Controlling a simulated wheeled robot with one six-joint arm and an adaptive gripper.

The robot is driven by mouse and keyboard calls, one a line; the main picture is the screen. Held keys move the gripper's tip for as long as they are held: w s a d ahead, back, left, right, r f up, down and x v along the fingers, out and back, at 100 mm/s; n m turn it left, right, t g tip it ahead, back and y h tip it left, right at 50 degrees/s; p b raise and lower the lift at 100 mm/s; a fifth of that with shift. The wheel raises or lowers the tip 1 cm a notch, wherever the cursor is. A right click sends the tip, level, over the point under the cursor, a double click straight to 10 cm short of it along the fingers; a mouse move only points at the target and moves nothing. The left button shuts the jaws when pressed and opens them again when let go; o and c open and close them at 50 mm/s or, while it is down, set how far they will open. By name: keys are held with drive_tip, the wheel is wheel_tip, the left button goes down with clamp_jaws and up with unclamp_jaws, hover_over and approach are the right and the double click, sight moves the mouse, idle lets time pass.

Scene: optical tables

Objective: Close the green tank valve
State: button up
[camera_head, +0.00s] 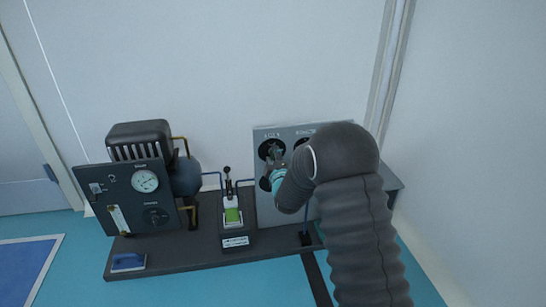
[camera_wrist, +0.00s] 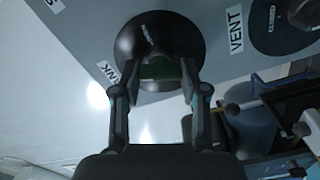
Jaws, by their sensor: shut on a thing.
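The green tank valve (camera_wrist: 160,69) is a dark green handle on a round black disc (camera_wrist: 150,35) in the wrist view, beside a label ending in "NK". My gripper (camera_wrist: 158,74) has one finger on each side of the handle and is shut on it. In the head view my gripper (camera_head: 275,168) reaches the grey panel (camera_head: 270,208) at its left black disc (camera_head: 268,148). The handle itself is mostly hidden there by my gripper and arm.
A second black disc lies beside the "VENT" label (camera_wrist: 236,30) in the wrist view. Left of the panel stand a small device with a green window (camera_head: 232,215) and a dark gauge box (camera_head: 125,195). Blue pipes run between them.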

drive_tip(key=shift+a+n, duration=0.1)
drive_tip(key=shift+n, duration=2)
drive_tip(key=o, duration=1.1)
drive_tip(key=shift+o, duration=0.2)
drive_tip(key=shift+s+f, duration=0.1)
drive_tip(key=shift+s, duration=0.05)
drive_tip(key=v, duration=1.1)
drive_tip(key=shift+s, duration=0.35)
